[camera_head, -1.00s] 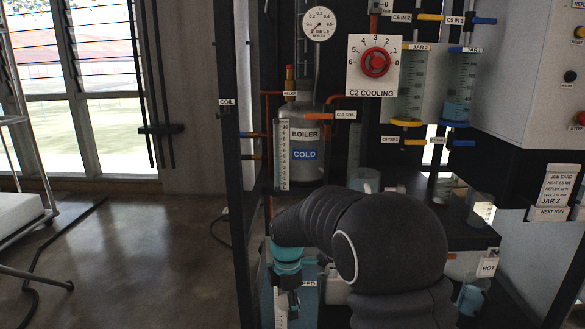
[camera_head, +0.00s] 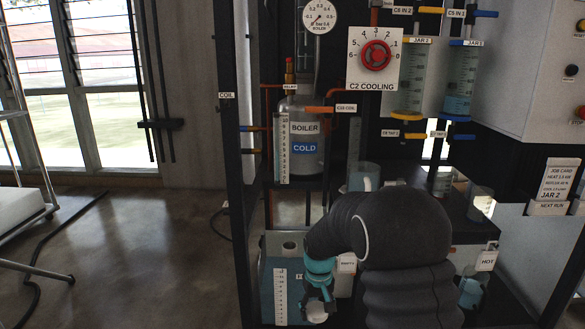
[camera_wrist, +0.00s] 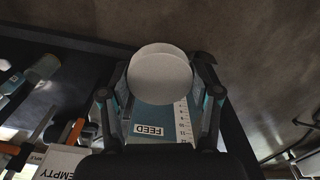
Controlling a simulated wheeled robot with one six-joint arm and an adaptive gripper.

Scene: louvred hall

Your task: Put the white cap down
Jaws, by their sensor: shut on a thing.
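In the wrist view a round white cap (camera_wrist: 160,72) sits between the fingers of my gripper (camera_wrist: 160,88), which is shut on it. In the head view my gripper (camera_head: 318,302) points down in front of the feed tank, with the white cap (camera_head: 317,315) low between its fingers. The feed tank (camera_head: 268,268) is a blue-grey box with a scale strip and a round opening on top, which shows uncovered. The FEED label also shows beneath the cap in the wrist view (camera_wrist: 148,130).
The boiler (camera_head: 304,150), labelled COLD, stands on a shelf behind. A clear beaker (camera_head: 363,176) and a smaller vessel (camera_head: 480,203) stand on the dark bench at right. The rack's dark upright (camera_head: 231,160) is left of the tank. Open floor (camera_head: 160,240) lies further left.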

